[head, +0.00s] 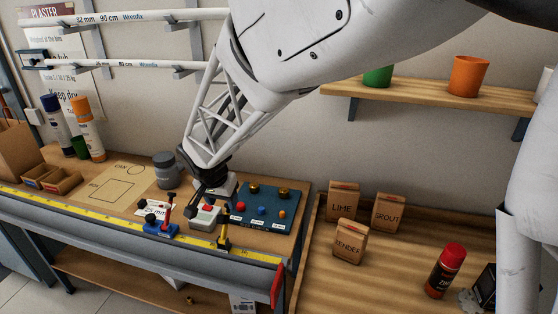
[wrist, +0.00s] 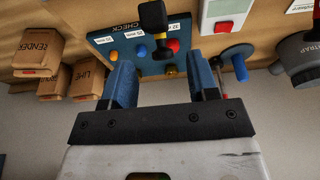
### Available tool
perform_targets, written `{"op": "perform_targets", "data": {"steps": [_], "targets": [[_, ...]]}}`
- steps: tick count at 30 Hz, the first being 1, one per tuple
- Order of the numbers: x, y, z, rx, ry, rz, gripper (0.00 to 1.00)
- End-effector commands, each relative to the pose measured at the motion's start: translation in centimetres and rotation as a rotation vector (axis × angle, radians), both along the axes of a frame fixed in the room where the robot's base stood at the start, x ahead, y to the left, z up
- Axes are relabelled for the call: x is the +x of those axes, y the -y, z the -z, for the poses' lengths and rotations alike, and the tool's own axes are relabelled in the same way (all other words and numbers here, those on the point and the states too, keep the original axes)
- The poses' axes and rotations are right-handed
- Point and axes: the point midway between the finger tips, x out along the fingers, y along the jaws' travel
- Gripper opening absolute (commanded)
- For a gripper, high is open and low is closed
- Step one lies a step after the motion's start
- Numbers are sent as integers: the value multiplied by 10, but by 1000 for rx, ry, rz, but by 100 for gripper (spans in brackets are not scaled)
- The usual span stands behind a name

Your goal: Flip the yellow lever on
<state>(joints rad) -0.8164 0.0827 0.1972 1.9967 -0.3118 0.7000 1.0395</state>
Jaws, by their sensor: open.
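The yellow lever (head: 223,236) stands at the front edge of the bench, just in front of the blue board. In the wrist view, a black-gripped lever with a yellow stem (wrist: 165,54) lies ahead of my gripper, in line with the space between the fingers. My gripper (head: 197,200) is above the bench, behind and to the left of the yellow lever in the head view. In the wrist view its two blue fingers (wrist: 163,78) are spread with nothing held between them. Whether either finger touches the lever cannot be told.
A red lever on a blue base (head: 162,227) stands left of my gripper. A pale box with a red button (head: 205,214) is close by. The blue board (head: 250,222) with coloured knobs lies right. A grey pot (head: 165,170) stands behind. Paper bags (head: 349,241) are farther right.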

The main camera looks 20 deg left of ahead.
Motion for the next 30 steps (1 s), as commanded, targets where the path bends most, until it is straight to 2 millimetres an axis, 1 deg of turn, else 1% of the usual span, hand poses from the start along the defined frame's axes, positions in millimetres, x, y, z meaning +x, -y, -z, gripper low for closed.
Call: {"op": "perform_targets", "data": {"steps": [1,9,15,21,30], "targets": [[-2,0,-8,2,2,-1,54],[-2,0,-47,2,1,0,54],[-2,0,-68,1,1,0,54],[-2,0,-77,0,0,0,54],[-2,0,-77,0,0,0,54]]}}
